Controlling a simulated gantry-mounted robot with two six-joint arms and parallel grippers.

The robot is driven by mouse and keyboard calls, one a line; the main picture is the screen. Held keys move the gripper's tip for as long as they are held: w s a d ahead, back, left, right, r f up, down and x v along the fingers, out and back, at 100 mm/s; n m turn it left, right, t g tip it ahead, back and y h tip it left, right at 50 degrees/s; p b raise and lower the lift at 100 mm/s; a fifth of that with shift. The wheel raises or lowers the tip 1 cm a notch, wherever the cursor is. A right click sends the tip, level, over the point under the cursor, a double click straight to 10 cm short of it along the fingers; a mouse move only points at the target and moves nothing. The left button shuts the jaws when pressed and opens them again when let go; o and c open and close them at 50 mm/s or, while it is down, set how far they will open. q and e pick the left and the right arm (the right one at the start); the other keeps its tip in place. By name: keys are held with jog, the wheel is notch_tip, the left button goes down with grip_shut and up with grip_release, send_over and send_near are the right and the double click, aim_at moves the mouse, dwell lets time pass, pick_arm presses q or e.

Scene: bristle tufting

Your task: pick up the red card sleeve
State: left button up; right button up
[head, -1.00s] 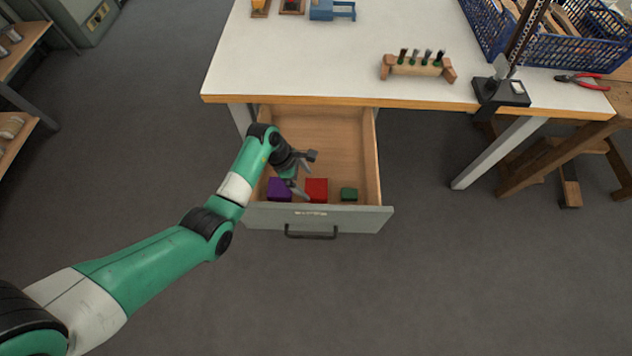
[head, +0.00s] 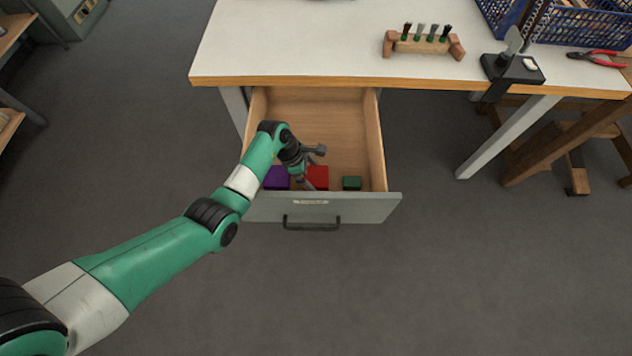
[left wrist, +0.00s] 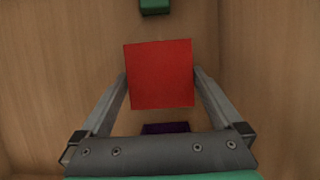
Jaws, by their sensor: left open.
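The red card sleeve (head: 317,177) is a red block in the open drawer (head: 370,207), between a purple block and a green block. In the left wrist view the red sleeve (left wrist: 160,74) fills the space ahead of my left gripper (left wrist: 160,80), with one finger along each side near its lower half. My left gripper (head: 312,168) is over the drawer, partly in front of the red sleeve. It is open; I cannot tell whether the fingers touch the sleeve. My right gripper is not in view.
The purple block (head: 277,178) lies left of the red sleeve, and the green block (head: 352,183) lies right of it. The drawer's side walls and front enclose them. The white bench (head: 290,45) overhangs the drawer's back; a brush holder (head: 424,44) stands on it.

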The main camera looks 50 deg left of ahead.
pick_arm(q)
jog(key=b+x, duration=0.1)
jog(key=x, duration=0.2)
jog(key=shift+s, duration=0.1)
jog(key=shift+r, duration=0.2)
jog(key=c, duration=1)
jog(key=shift+o, duration=0.2)
jog(key=shift+r, duration=0.1)
